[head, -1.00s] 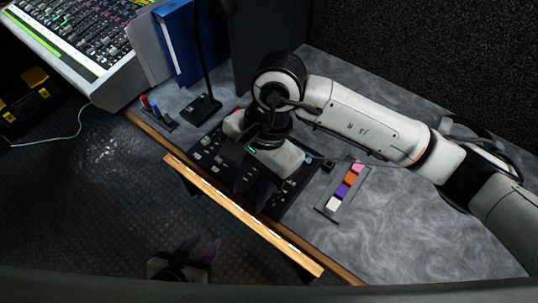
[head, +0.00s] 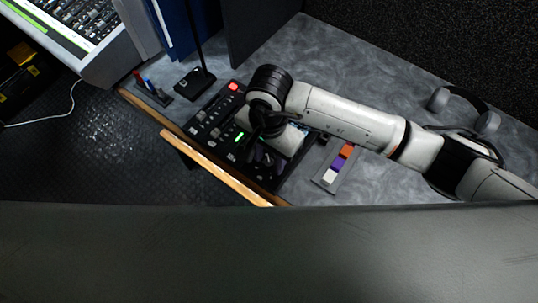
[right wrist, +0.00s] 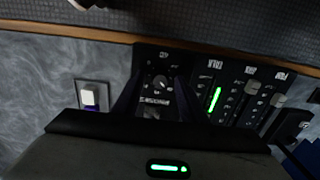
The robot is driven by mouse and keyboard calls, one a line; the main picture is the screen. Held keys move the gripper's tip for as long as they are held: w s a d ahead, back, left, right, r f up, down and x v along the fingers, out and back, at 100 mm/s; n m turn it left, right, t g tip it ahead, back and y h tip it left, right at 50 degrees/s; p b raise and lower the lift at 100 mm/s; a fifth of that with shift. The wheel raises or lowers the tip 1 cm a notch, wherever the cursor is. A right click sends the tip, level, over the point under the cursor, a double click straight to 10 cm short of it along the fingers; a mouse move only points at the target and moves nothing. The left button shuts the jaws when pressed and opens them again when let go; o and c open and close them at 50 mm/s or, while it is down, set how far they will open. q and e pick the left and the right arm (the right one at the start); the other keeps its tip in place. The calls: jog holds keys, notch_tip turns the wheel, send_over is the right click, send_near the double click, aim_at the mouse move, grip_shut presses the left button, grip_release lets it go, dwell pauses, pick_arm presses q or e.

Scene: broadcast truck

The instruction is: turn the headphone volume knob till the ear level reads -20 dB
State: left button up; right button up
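My right gripper (right wrist: 157,88) points down at the black control panel (head: 207,116). In the right wrist view its two dark fingers are apart, one on each side of a small round knob (right wrist: 161,82) with a pale mark. I cannot tell whether they touch it. A lit green level bar (right wrist: 214,100) stands beside the knob on the panel; it also shows in the head view (head: 240,136). Its value is too small to read. My left gripper is not in view.
A strip with coloured blocks (head: 331,177) lies right of the panel. Headphones (head: 487,122) lie at the far right. A black stand (head: 195,82), a red-lit button (head: 233,86) and a mixing console (head: 100,55) are to the left. A wooden rail (head: 215,170) runs along the front.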

jog(key=shift+c, duration=0.7)
grip_shut()
jog(key=m+b, duration=0.3)
jog(key=m, duration=0.1)
jog(key=shift+f, duration=0.15)
jog(key=shift+m+b, duration=0.35)
jog(key=shift+m, duration=0.55)
jog(key=shift+m+b, duration=0.5)
jog(key=shift+m, duration=1)
